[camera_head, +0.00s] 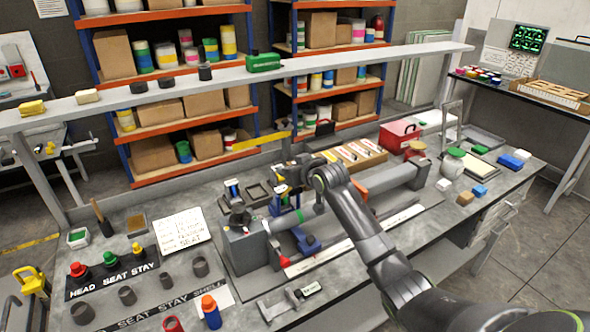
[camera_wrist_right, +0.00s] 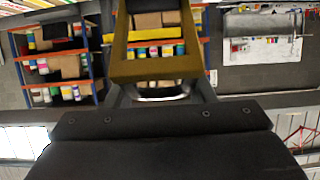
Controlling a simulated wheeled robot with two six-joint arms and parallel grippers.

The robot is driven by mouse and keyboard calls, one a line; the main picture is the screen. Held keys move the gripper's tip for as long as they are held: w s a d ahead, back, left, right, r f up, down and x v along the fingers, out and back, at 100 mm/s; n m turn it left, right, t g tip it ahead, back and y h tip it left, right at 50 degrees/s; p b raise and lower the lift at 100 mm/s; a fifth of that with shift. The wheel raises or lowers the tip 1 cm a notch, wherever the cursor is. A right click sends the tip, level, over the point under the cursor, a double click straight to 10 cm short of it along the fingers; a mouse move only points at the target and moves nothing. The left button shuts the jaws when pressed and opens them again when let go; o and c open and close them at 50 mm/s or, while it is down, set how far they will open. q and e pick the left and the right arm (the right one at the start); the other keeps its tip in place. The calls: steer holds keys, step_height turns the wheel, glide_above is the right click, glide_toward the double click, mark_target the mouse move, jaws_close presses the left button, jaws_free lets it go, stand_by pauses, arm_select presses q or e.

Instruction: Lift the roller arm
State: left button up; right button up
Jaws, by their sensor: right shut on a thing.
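My right arm reaches in from the lower right in the head view. Its gripper (camera_head: 286,178) is over the left part of the bench machine, by the blue uprights (camera_head: 284,202). It is shut on a part I take to be the roller arm, mostly hidden behind the gripper and wrist. In the right wrist view an olive-yellow frame (camera_wrist_right: 155,66) stands upright beyond the dark gripper body, with a grey bracket around its lower end. The fingertips cannot be made out clearly. My left gripper is not in view.
The machine has a grey block (camera_head: 246,248) at left and a long grey cylinder (camera_head: 392,178) at right. A red toolbox (camera_head: 399,135) stands behind. A seat-stay board (camera_head: 112,277) and white card (camera_head: 180,229) lie left. A long shelf (camera_head: 225,82) crosses behind the bench.

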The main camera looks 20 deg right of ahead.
steer(key=shift+a+f, duration=0.1)
steer(key=shift+f, duration=0.4)
stand_by(0.7)
steer(key=o, duration=1)
steer(key=shift+c, duration=0.2)
steer(key=shift+o, duration=0.7)
steer(key=shift+w, duration=0.1)
steer(key=shift+s+r, duration=0.4)
steer(key=shift+s, duration=0.15)
steer(key=b+v, duration=0.3)
steer(key=v, duration=1.2)
steer(key=shift+r, duration=0.1)
